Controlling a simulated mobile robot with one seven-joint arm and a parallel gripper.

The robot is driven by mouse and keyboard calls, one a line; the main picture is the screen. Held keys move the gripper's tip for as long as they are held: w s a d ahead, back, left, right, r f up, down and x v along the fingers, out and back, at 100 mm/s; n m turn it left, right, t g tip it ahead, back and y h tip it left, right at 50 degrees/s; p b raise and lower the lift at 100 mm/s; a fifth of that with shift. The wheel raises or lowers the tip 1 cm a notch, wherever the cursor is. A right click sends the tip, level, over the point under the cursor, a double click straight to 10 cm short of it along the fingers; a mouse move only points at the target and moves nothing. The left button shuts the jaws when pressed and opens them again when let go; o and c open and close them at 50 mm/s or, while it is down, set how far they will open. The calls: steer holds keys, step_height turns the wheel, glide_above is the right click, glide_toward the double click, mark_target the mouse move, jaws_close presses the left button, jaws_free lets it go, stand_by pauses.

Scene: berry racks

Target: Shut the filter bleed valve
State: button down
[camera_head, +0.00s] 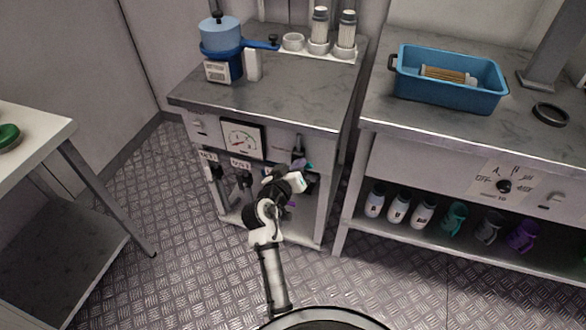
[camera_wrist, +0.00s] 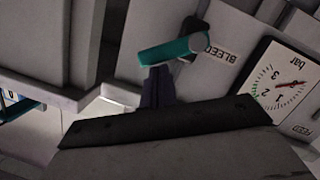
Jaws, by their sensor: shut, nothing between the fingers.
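The bleed valve has a teal lever handle (camera_wrist: 172,50) and sits beside a "BLEED" label (camera_wrist: 219,58) in the wrist view. The handle lies crosswise in that tilted picture. My gripper (camera_wrist: 157,84) is shut and empty, its dark fingertips right at the near side of the handle; I cannot tell whether they touch it. In the head view a small teal part (camera_head: 308,166) shows on the front of the middle cabinet, just beyond my gripper's hand, which hides much of the valve.
Two more labelled valves (camera_head: 243,178) are low on the cabinet's left front. A blue pot (camera_head: 221,36) and filter housings (camera_head: 319,30) stand on top. A bench at right holds a blue tray (camera_head: 450,98) and a dark ring (camera_head: 550,113). The floor at left is clear.

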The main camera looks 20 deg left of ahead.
steer(key=d+m+b, duration=0.1)
steer(key=f+m+y+b, duration=0.1)
steer(key=shift+d+f+m, duration=0.25)
steer(key=shift+d+m, duration=0.1)
steer(key=shift+m, duration=0.05)
steer(key=shift+d+f+m+y+b, duration=0.25)
steer(key=shift+m+y+b, duration=0.15)
steer(key=shift+m+b, duration=0.2)
steer(key=shift+d+f+m+y+b, duration=0.2)
steer(key=shift+m+y+b, duration=0.2)
steer(key=shift+m+b, duration=0.2)
